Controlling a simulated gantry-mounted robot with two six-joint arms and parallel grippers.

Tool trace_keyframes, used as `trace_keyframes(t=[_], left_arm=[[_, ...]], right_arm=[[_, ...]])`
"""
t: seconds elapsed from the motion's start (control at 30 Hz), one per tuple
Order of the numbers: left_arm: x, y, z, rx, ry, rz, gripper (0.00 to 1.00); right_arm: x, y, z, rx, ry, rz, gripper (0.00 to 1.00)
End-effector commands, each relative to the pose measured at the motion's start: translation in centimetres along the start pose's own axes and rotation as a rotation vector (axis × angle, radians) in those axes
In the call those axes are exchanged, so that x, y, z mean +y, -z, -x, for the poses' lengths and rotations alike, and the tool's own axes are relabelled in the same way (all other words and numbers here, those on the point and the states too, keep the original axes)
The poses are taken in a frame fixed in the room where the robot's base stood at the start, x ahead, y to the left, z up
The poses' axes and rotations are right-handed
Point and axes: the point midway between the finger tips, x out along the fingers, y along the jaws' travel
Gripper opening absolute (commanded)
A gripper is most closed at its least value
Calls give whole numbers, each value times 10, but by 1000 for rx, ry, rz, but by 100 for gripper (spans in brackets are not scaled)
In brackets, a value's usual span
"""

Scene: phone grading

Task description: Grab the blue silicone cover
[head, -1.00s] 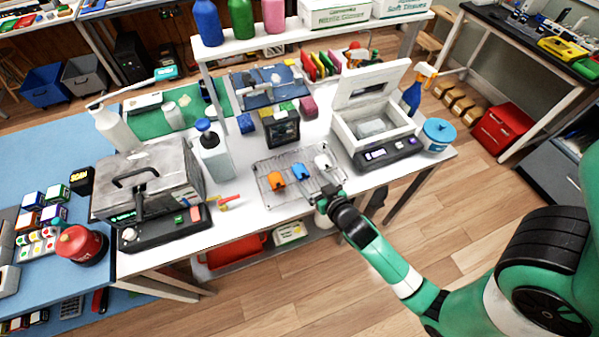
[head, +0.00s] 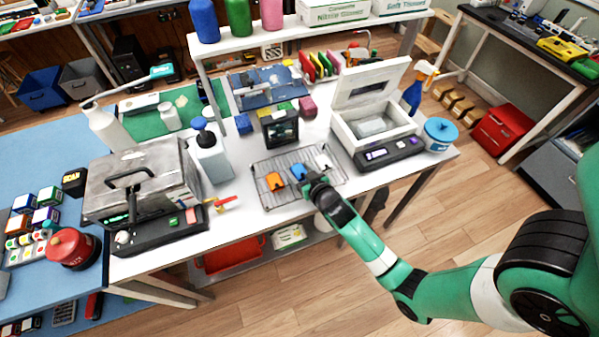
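The blue silicone cover (head: 298,172) stands on a wire rack (head: 262,192) at the front of the white bench, between an orange cover (head: 274,181) and the white one. My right gripper (head: 309,180) is over the front of the rack, just to the lower right of the blue cover. Its fingers are small and dark here, so I cannot tell whether they are open or touch the cover. The white cover (head: 324,169) is partly hidden behind the gripper. My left gripper is out of view.
A white lidded box (head: 372,122) on a dark base stands right of the rack. A metal heated press (head: 140,180) and a white pump bottle (head: 210,158) stand to the left. A small black device (head: 280,130) is behind the rack.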

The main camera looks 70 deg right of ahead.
Motion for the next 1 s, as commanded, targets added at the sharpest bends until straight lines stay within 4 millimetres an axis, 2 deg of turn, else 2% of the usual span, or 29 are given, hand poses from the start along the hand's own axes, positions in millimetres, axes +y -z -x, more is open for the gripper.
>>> trace_keyframes(t=[0.03,0.3,0.4,0.67,0.83,0.93,1.0], left_arm=[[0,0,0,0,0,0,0],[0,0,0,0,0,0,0],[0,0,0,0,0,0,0],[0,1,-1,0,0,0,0],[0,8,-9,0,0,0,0],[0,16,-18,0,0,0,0],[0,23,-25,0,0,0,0]], right_arm=[[0,0,0,0,0,0,63],[0,0,0,0,0,0,14],[0,0,0,0,0,0,1],[0,2,1,0,0,0,1],[0,19,8,2,0,0,1],[0,37,16,3,0,0,1],[-1,45,36,1,1,1,1]])
